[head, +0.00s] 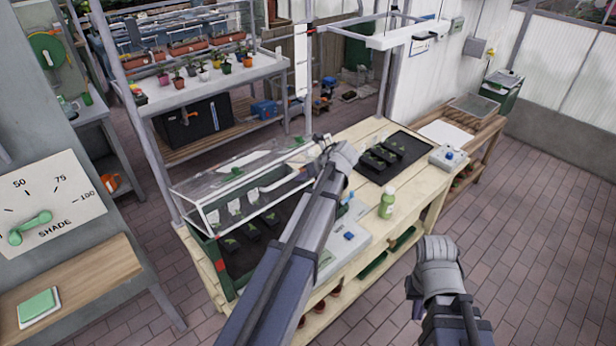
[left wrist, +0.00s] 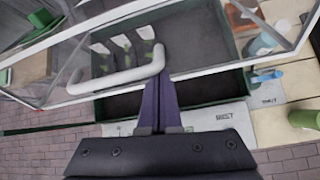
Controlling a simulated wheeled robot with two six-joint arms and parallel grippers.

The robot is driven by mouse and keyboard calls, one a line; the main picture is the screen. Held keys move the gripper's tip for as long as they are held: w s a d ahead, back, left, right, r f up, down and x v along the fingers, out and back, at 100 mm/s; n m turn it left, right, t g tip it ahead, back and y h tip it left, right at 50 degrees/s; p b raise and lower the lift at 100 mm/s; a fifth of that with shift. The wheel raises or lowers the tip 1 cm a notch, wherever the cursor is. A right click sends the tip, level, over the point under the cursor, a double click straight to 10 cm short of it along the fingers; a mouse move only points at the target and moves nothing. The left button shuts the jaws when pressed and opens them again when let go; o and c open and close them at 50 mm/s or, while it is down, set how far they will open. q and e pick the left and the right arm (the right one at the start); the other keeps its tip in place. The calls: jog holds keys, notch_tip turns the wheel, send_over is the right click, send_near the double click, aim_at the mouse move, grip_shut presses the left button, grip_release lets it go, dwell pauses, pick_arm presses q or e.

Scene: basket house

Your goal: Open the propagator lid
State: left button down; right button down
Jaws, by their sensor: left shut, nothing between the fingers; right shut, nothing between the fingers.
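The propagator has a clear, pale-framed lid (head: 240,190) over a green base (head: 208,268) at the bench's left end. The lid's front edge looks raised above the base, as the dark tray and seedlings show below it. In the left wrist view a white bar handle (left wrist: 112,80) is on the lid's frame. My left gripper (left wrist: 158,48) is shut and empty, its fingers at the handle's right end; I cannot tell whether they touch it. In the head view my arm hides part of the propagator. My right gripper (head: 437,245) is shut and empty, right of the bench.
Brick floor (head: 540,200) is clear to the right.

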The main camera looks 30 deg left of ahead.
pick_arm(q)
notch_tip(320, 180, up, 9)
jog(key=p, duration=0.8)
send_over(286, 155)
jog(key=shift+d, duration=0.1)
jog(key=w+a+r+p, duration=0.3)
jog(key=a+r+p, duration=0.2)
jog(key=a, duration=0.4)
jog(key=shift+w+r, duration=0.15)
jog(key=shift+w, duration=0.05)
jog(key=s+d+p, duration=0.1)
jog(key=s+d, duration=0.3)
jog(key=d, duration=0.9)
jog(key=s+f+n+t+y+b, duration=0.1)
jog(key=s+f+t+y+b, duration=0.2)
jog(key=s+b, duration=0.9)
notch_tip(286, 155, down, 4)
jog(key=y+b, duration=0.2)
jog(key=b, duration=0.4)
jog(key=shift+s+a+r+n+y, duration=0.15)
jog(key=shift+s+a+n+y, duration=0.1)
jog(key=shift+n+y, duration=0.15)
